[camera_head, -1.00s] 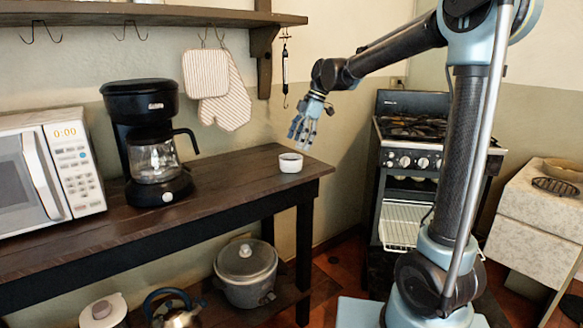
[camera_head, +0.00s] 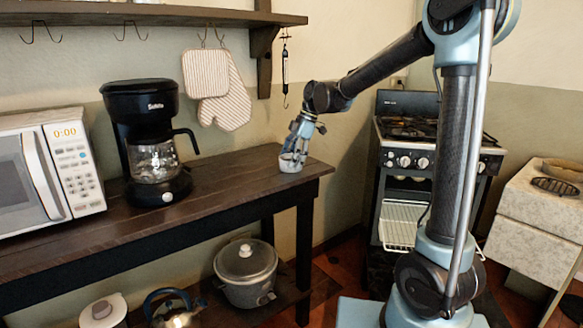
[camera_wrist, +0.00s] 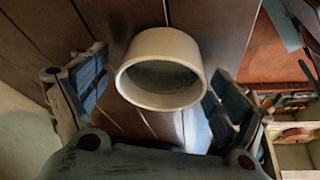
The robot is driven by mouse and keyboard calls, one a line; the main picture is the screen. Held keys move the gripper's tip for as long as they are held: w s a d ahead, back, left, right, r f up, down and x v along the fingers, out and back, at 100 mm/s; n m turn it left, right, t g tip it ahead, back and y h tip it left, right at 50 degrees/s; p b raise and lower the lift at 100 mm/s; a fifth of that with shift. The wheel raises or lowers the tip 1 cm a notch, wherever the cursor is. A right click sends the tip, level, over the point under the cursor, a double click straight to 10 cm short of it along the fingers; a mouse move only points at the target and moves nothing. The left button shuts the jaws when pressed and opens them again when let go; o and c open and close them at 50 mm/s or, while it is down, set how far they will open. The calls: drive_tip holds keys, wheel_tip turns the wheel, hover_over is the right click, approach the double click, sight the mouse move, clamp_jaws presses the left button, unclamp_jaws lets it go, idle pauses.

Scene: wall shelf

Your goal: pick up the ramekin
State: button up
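The ramekin (camera_head: 290,163) is a small white round cup standing upright near the right end of the dark wooden table (camera_head: 235,185). My gripper (camera_head: 293,155) is over it, pointing down, and partly covers it in the head view. In the wrist view the ramekin (camera_wrist: 161,70) is seen empty, from its open top. The fingers of my gripper (camera_wrist: 158,92) are spread wide, one on each side of it. Gaps show between the ramekin and both fingers, so the gripper does not appear to touch it there.
A black coffee maker (camera_head: 150,140) and a white microwave (camera_head: 50,165) stand left on the table. The wood between coffee maker and ramekin is clear. Oven mitts (camera_head: 225,95) hang on the wall behind. A stove (camera_head: 405,150) stands right of the table.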

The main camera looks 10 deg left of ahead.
drive_tip(key=c, duration=1.2)
drive_tip(key=shift+c, duration=0.2)
drive_tip(key=shift+r, duration=0.15)
